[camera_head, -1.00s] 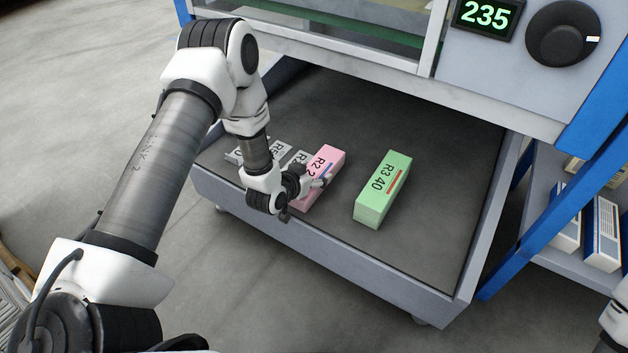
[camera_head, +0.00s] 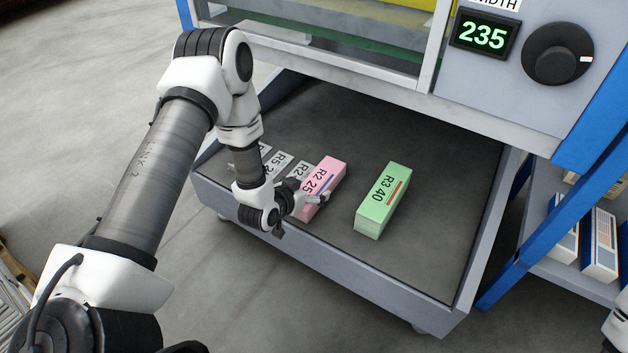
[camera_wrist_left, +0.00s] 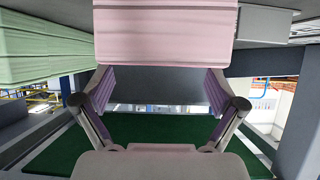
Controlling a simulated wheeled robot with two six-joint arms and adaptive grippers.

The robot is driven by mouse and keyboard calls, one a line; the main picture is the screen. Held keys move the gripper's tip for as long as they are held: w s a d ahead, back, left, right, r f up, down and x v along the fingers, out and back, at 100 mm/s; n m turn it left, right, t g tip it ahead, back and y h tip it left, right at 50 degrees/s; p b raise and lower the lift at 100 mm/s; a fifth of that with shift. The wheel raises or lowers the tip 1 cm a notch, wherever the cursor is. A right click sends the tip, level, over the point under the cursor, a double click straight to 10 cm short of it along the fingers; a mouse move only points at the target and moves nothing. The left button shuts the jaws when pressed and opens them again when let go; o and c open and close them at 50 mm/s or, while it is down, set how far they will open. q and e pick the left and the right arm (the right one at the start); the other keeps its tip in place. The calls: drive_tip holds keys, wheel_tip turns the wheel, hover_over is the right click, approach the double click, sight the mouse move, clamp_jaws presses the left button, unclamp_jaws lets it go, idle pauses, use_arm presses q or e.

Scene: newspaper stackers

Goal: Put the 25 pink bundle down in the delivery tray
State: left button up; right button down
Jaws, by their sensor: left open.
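The pink bundle (camera_head: 326,178), labelled R2 25, lies in the grey delivery tray (camera_head: 440,225) near its front edge. It also shows close up at the top of the left wrist view (camera_wrist_left: 165,35). My left gripper (camera_head: 314,196) is at the bundle's near end, low over the tray's front edge. Its fingers (camera_wrist_left: 158,92) are spread apart in the left wrist view, with a gap between them below the bundle's edge. Whether a fingertip still touches the bundle I cannot tell. My right gripper is out of view.
A green bundle (camera_head: 382,200), labelled R3 40, lies right of the pink one. White labelled bundles (camera_head: 280,163) lie to its left, partly behind my arm. The tray is bare at right and back. The machine's panel (camera_head: 525,85) reads 235.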

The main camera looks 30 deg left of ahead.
use_arm(q)
drive_tip(key=p+v, duration=0.3)
drive_tip(key=v, duration=0.5)
drive_tip(key=s+d+f+g, duration=0.2)
drive_tip(key=s+f+g, duration=0.1)
drive_tip(key=s, duration=0.5)
drive_tip(key=s+d+f+g, duration=0.3)
drive_tip(key=s+g, duration=0.2)
drive_tip(key=s, duration=0.3)
drive_tip(key=s+d+f+g, duration=0.2)
drive_tip(key=s+f+g, duration=0.2)
drive_tip(key=s, duration=0.4)
drive_tip(key=shift+s+d+n+g, duration=0.3)
drive_tip(key=shift+d+n, duration=0.1)
drive_tip(key=shift+w, duration=0.1)
